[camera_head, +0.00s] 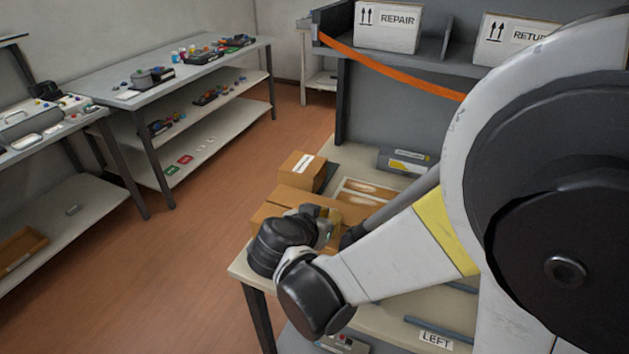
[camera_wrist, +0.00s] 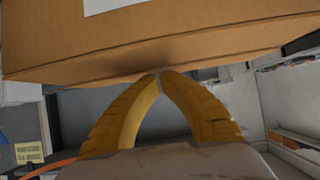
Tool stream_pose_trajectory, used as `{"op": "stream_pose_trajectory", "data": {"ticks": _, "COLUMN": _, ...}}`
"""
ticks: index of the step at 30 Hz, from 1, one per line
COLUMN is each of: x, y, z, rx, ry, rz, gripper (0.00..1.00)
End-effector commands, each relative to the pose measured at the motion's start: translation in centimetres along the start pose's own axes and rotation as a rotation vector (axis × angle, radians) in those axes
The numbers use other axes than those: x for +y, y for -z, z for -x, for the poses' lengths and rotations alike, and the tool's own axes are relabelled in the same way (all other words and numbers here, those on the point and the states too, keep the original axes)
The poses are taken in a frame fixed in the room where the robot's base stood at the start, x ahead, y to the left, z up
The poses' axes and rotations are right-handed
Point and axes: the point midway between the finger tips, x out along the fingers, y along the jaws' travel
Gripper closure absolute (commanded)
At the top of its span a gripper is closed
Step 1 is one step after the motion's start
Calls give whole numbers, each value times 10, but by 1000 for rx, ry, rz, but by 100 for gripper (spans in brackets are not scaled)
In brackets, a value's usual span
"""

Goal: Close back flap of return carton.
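A brown carton (camera_head: 277,200) sits on the workbench, partly hidden behind my gripper and arm. My gripper (camera_head: 331,222) is at the carton's near right side. In the wrist view, a brown cardboard face with a bottom edge (camera_wrist: 60,50) fills the top, with part of a white label on it. The yellow fingertips (camera_wrist: 160,74) meet with nothing seen between them, right at that cardboard's lower edge. I cannot tell whether they touch it. The flaps cannot be made out clearly, nor whether the back one is open.
A smaller brown box (camera_head: 299,170) with a white label stands behind the carton. A flat tray-like item (camera_head: 366,191) and a grey box (camera_head: 404,160) lie farther right. Bins marked REPAIR (camera_head: 388,27) and RETURN (camera_head: 512,38) stand on the upper shelf. An orange strap (camera_head: 385,68) hangs below.

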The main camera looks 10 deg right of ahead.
Motion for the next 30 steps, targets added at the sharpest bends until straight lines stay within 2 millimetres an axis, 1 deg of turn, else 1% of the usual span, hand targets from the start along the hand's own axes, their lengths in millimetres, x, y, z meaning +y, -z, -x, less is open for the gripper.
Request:
{"op": "stream_pose_trajectory", "data": {"ticks": 6, "x": 0, "y": -4, "z": -1, "rx": 0, "ry": 0, "rz": 0, "gripper": 100}}
{"op": "stream_pose_trajectory", "data": {"ticks": 22, "x": 0, "y": -4, "z": -1, "rx": 0, "ry": 0, "rz": 0, "gripper": 100}}
{"op": "stream_pose_trajectory", "data": {"ticks": 30, "x": 0, "y": 4, "z": 4, "rx": 0, "ry": 0, "rz": 0, "gripper": 100}}
